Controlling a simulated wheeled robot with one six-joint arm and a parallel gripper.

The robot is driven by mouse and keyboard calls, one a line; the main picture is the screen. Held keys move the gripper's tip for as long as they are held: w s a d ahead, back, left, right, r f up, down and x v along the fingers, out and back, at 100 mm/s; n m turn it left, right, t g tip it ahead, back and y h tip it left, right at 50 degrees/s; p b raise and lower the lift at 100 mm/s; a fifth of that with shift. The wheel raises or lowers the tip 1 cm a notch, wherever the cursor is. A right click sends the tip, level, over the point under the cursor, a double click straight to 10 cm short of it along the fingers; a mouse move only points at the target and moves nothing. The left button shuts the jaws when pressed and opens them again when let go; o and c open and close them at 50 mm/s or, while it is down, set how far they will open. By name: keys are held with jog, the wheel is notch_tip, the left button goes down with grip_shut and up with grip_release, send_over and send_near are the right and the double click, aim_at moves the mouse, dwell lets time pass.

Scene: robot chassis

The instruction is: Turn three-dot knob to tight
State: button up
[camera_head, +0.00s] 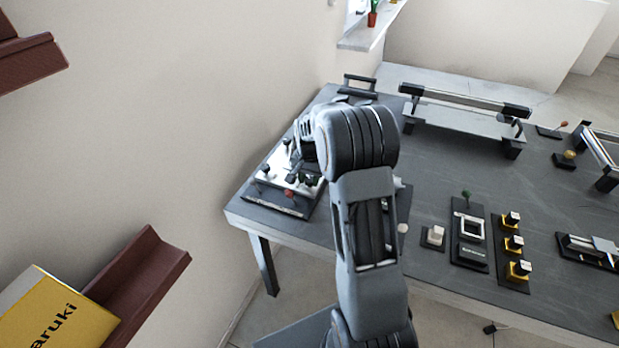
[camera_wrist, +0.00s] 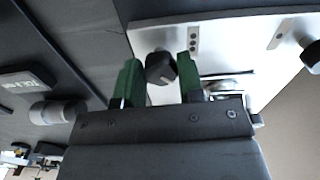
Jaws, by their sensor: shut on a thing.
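A black knob (camera_wrist: 160,68) stands on a white panel (camera_wrist: 222,68) in the wrist view. A small grey label (camera_wrist: 193,40) beside it appears to bear three dots. The knob carries a light pointer line. My gripper (camera_wrist: 157,76) has its green fingers on either side of the knob and is shut on it. No "tight" mark is readable. In the head view the white panel (camera_head: 270,184) lies at the table's left end, and my arm covers the gripper and the held knob.
A second black knob (camera_wrist: 312,57) with its own label (camera_wrist: 277,37) sits at the right in the wrist view. Small levers, one with a red knob (camera_head: 289,194), stand on the panel's near side. A wall is close on the left.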

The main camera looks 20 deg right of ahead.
aim_at(309, 180)
jog(key=shift+m, duration=1)
jog(key=o, duration=0.9)
notch_tip(309, 180, up, 14)
jog(key=shift+f+p, duration=0.1)
jog(key=shift+p, duration=0.2)
